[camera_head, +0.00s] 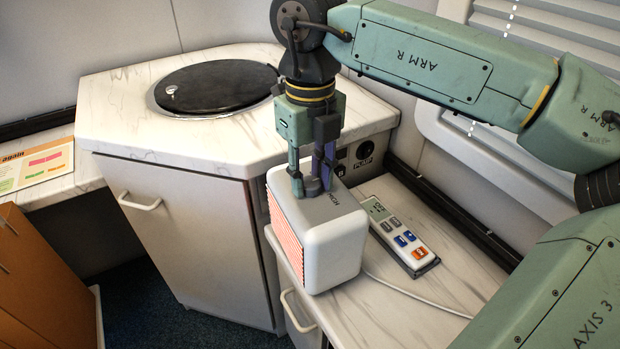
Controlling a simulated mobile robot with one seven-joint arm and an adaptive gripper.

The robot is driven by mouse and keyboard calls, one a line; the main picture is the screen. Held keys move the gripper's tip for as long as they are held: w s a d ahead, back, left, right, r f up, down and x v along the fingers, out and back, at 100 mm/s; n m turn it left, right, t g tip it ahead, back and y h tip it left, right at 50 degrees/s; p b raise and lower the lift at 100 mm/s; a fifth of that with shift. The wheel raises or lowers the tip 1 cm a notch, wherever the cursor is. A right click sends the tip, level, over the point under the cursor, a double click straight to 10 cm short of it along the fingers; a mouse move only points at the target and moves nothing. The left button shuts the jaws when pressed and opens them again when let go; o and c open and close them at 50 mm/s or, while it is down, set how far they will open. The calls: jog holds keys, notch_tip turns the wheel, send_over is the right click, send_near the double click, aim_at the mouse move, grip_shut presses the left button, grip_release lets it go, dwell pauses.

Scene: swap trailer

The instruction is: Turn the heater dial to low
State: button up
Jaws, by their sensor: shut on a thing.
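The heater (335,246) is a white rounded box with a glowing red-orange grille (283,237) on its left side. It stands on the lower marble-look counter. The dial (314,187) is on its top, a small grey knob mostly hidden by my fingers. The lettering "HIGH" shows on the top beside it; a low mark cannot be made out. My gripper (313,180) points straight down from above, its fingers on either side of the dial and shut on it.
A remote-like handset (400,237) with a display lies right of the heater. A cable (420,295) runs across the lower counter (385,318). The higher counter (120,110) with a round black lid (216,86) stands behind left. A wall and window blind are at right.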

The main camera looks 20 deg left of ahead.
aim_at(310, 182)
dwell(0.3)
jog(key=o, duration=1.2)
notch_tip(310, 182, up, 12)
dwell(0.6)
